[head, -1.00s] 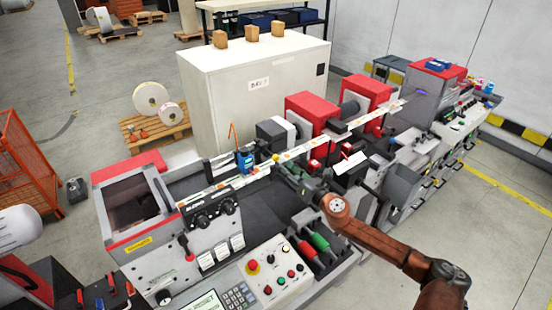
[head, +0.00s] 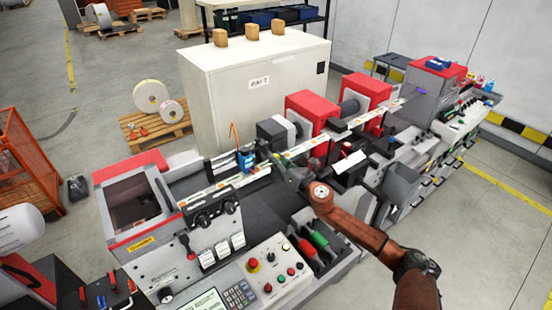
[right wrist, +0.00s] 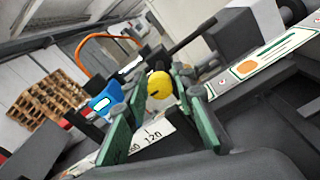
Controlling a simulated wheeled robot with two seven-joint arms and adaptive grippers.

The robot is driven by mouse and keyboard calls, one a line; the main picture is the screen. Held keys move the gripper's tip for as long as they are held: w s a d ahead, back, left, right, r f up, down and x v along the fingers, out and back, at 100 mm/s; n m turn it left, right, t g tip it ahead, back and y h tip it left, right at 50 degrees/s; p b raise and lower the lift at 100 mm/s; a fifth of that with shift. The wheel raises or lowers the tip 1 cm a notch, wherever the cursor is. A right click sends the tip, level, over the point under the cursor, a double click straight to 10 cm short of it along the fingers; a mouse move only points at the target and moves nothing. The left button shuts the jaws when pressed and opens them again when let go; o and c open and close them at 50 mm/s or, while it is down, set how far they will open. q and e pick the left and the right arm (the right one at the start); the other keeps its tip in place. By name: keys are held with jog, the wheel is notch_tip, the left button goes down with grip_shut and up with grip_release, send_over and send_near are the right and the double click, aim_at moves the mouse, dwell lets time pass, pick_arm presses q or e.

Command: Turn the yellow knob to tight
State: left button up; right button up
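The yellow knob (right wrist: 160,85) shows in the right wrist view, round with a dark mark on its face. It is framed between the two green-padded fingers of my right gripper (right wrist: 160,82). The fingers are apart, with their tips close to the knob's two sides; I cannot tell whether they touch it. A white scale plate (right wrist: 152,138) with the numbers 60 and 120 lies below the knob in the picture. In the head view my right gripper (head: 284,172) is at the machine's web path, and the knob is too small and covered to make out. My left gripper is not in view.
A blue device (right wrist: 105,101) with an orange cable (right wrist: 100,36) stands just left of the fingers. The printed label web (right wrist: 258,64) runs close on the right. The control panel (head: 268,272) and red and green handled tools (head: 313,245) lie nearer me.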

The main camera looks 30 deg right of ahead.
grip_shut()
jog(key=shift+m, duration=0.4)
jog(key=m+p, duration=0.1)
jog(key=m, duration=0.2)
jog(key=shift+m, duration=0.3)
jog(key=m+p, duration=0.1)
jog(key=m, duration=0.2)
jog(key=shift+m, duration=0.4)
jog(key=m+p, duration=0.2)
jog(key=m, duration=0.3)
jog(key=shift+m+p, duration=0.85)
jog(key=shift+m, duration=1.55)
jog(key=shift+f, duration=0.1)
